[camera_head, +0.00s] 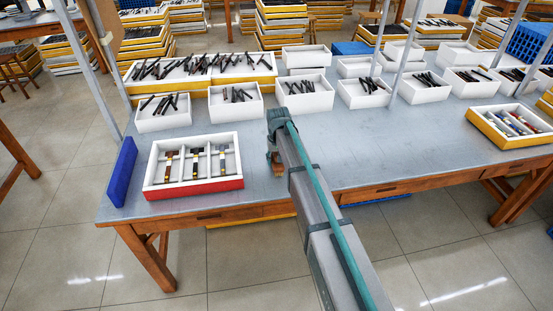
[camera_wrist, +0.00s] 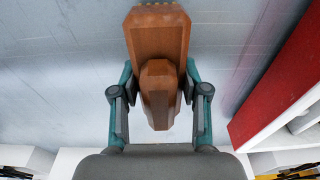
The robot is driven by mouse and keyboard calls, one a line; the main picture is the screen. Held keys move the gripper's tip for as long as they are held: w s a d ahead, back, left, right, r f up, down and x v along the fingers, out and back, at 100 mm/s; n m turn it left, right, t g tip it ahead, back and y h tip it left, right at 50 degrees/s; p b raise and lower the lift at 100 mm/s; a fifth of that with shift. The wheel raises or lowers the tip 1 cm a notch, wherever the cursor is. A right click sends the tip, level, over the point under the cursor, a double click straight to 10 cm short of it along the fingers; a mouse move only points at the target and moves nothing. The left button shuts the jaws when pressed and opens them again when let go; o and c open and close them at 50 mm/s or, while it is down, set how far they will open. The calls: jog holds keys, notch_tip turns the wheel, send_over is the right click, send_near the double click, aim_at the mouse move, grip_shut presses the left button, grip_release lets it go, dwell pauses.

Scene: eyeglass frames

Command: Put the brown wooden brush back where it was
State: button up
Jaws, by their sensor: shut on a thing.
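The brown wooden brush (camera_wrist: 155,38) is between the two fingers of my gripper (camera_wrist: 159,98) in the wrist view. The fingers press on it from both sides. The grey table surface shows behind it. In the head view the brush (camera_head: 276,162) is a small brown piece below my gripper (camera_head: 274,150), over the table near its front edge. I cannot tell whether it touches the table.
A white, red-fronted tray (camera_head: 195,188) with divided compartments holding several items stands left of my gripper. A blue panel (camera_head: 122,171) stands beside it. White boxes with dark frames (camera_head: 303,103) line the back. The grey table (camera_head: 400,145) is clear to the right.

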jog(key=shift+f, duration=0.25)
jog(key=shift+f, duration=0.1)
jog(key=o, duration=1.1)
jog(key=r, duration=0.4)
jog(key=s+r+b, duration=0.1)
jog(key=r, duration=0.3)
jog(key=r+b, duration=0.1)
jog(key=r, duration=0.3)
jog(key=shift+s+d+r, duration=0.1)
jog(key=shift+s+d, duration=0.05)
jog(key=shift+s, duration=0.05)
